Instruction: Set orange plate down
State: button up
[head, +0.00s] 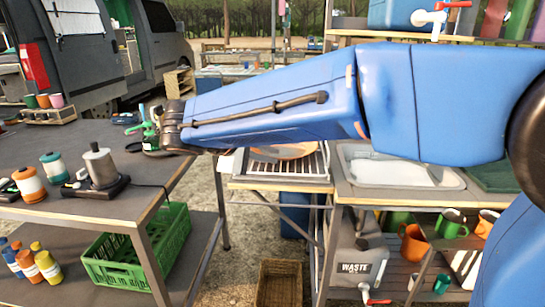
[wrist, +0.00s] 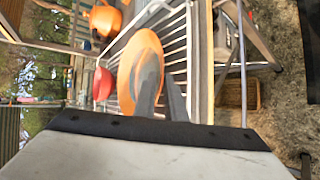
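The orange plate (head: 290,151) shows in the head view just under my blue arm, over the wire drying rack (head: 262,176). In the wrist view the plate (wrist: 127,72) stands tilted and nearly edge-on in front of the white bars of the rack (wrist: 181,52). My gripper (wrist: 162,88) has its two grey fingers close together at the plate, one across its face and one beyond its rim. They appear shut on it. My arm hides the gripper in the head view. Whether the plate touches the rack bars cannot be told.
A sink basin (head: 395,172) lies right of the rack. A red bowl (wrist: 103,84) and an orange pot (wrist: 105,19) are left of the plate in the wrist view. A dark table (head: 95,195) with canisters stands left; a wicker basket (head: 280,284) sits on the ground below.

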jog(key=v, duration=1)
jog(key=d+f+m+g+y, duration=0.1)
jog(key=d+f, duration=0.1)
jog(key=d, duration=0.6)
jog(key=s+d+f+m+g, duration=0.1)
jog(key=d+f+m+g, duration=0.1)
jog(key=d, duration=0.7)
jog(key=s+d+f+m+g+y, duration=0.1)
jog(key=d+f, duration=0.2)
jog(key=d, duration=0.5)
jog(key=shift+s+d+f+g+y, duration=0.2)
jog(key=shift+s+d+g+y, duration=0.1)
jog(key=shift+g, duration=0.1)
jog(key=s+d+f+m+y, duration=0.5)
jog(key=s+d+f+m, duration=0.4)
jog(key=s+d+f, duration=0.4)
jog(key=s, duration=0.3)
jog(key=shift+s+d+f+t, duration=0.2)
jog(key=shift+s+f+t, duration=0.1)
jog(key=shift+f, duration=0.1)
